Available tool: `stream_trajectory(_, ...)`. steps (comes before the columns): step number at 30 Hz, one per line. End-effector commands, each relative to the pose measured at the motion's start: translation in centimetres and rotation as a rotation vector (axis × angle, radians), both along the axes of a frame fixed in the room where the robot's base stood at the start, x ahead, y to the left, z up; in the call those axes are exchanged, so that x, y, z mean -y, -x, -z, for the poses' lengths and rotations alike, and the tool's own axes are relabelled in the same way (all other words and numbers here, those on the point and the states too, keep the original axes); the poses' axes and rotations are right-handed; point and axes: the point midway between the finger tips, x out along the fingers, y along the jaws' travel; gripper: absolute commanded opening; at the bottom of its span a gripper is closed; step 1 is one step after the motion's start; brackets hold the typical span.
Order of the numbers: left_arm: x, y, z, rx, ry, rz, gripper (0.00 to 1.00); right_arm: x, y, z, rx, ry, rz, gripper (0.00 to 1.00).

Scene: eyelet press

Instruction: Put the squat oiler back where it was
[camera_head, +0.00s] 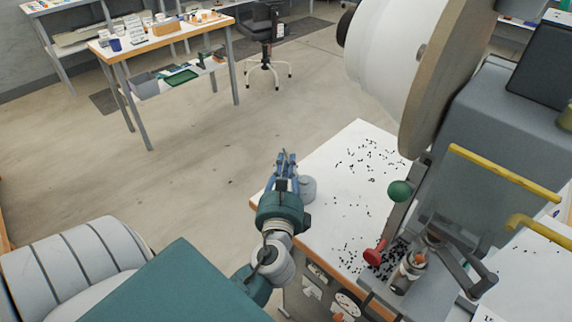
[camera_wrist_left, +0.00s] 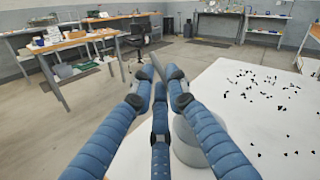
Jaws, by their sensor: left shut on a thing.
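The squat oiler is a grey round can (camera_head: 308,188) at the left corner of the white press table (camera_head: 335,155). My left gripper (camera_head: 285,158) is beside it, its blue fingers pointing away and closed on its upper part. In the left wrist view my left gripper (camera_wrist_left: 158,85) has its fingers around a thin grey spout, and the oiler's body (camera_wrist_left: 188,140) shows low behind the right finger. The fingers hide part of the oiler. I cannot tell whether its base touches the tabletop. My right gripper is not in view.
The large press with a green knob (camera_head: 400,191), a red knob (camera_head: 373,256) and yellow handles (camera_head: 505,174) stands right of the gripper. Small black bits (camera_head: 365,160) are scattered on the white top. A workbench (camera_head: 170,38) and a chair (camera_head: 266,30) stand farther off across open floor.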

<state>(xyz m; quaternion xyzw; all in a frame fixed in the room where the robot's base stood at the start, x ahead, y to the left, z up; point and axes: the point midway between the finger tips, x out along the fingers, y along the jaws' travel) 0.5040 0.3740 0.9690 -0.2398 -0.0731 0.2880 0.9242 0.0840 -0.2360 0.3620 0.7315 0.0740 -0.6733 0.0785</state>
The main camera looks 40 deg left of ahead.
Motion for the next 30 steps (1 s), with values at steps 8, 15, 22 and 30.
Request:
stream_trajectory(8, 0.0, 0.0, 0.3, 0.000, 0.000, -0.001, 0.33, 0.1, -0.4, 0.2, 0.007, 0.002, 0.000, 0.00)
stream_trajectory(15, 0.0, 0.0, -0.1, 0.000, 0.000, 0.000, 0.33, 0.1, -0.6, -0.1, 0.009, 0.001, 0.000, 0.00)
stream_trajectory(22, 1.7, 2.6, 0.4, -0.003, 0.004, 0.000, 0.33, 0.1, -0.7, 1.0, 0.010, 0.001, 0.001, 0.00)
stream_trajectory(30, 5.0, 7.3, 0.4, -0.003, 0.003, 0.000, 0.33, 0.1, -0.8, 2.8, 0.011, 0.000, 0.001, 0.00)
